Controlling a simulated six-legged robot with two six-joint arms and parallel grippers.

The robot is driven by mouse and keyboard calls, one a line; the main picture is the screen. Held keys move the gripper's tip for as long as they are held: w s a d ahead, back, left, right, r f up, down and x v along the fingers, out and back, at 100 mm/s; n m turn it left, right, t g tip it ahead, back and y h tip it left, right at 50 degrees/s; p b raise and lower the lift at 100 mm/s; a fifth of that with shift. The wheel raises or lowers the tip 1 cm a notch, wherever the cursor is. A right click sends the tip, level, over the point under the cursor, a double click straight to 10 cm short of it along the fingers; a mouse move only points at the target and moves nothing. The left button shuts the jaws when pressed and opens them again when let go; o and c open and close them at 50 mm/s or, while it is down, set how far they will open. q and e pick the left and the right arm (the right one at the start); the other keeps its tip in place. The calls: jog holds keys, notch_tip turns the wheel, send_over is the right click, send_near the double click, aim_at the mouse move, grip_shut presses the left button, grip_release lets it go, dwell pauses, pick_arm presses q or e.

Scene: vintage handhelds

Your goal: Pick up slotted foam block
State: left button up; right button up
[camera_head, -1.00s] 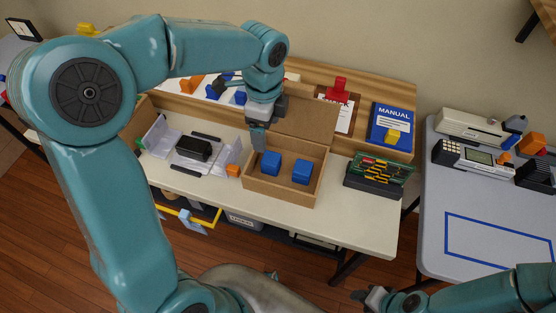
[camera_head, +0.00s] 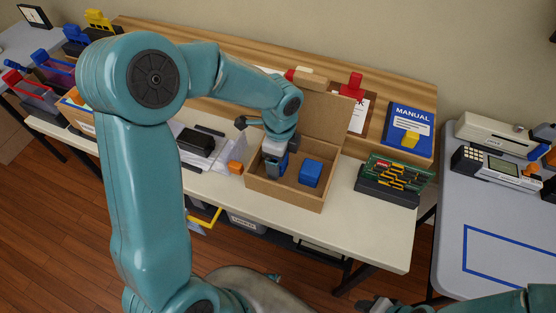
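Two blue blocks, which look like the foam blocks, are in the open cardboard box (camera_head: 284,194) on the white table. The right-hand blue block (camera_head: 311,173) is in clear view; slots in it are too small to make out. My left gripper (camera_head: 273,168) is down inside the left part of the box, at the other blue block (camera_head: 281,166). It covers most of that block, and I cannot tell whether its fingers are closed on it. My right gripper (camera_head: 378,304) is low at the bottom edge, away from the box and partly cut off.
A green circuit board in a dark stand (camera_head: 388,194) is right of the box. A small orange block (camera_head: 235,168) and a black item (camera_head: 196,141) on a clear tray are left. The grey table (camera_head: 492,235) at right has free room.

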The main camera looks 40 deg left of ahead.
pick_arm(q)
jog(key=shift+w+a+f, duration=0.1)
jog(key=shift+f, duration=0.85)
jog(key=shift+r, duration=0.1)
jog(key=c, duration=0.8)
notch_tip(320, 180, up, 20)
jog(key=p, duration=0.2)
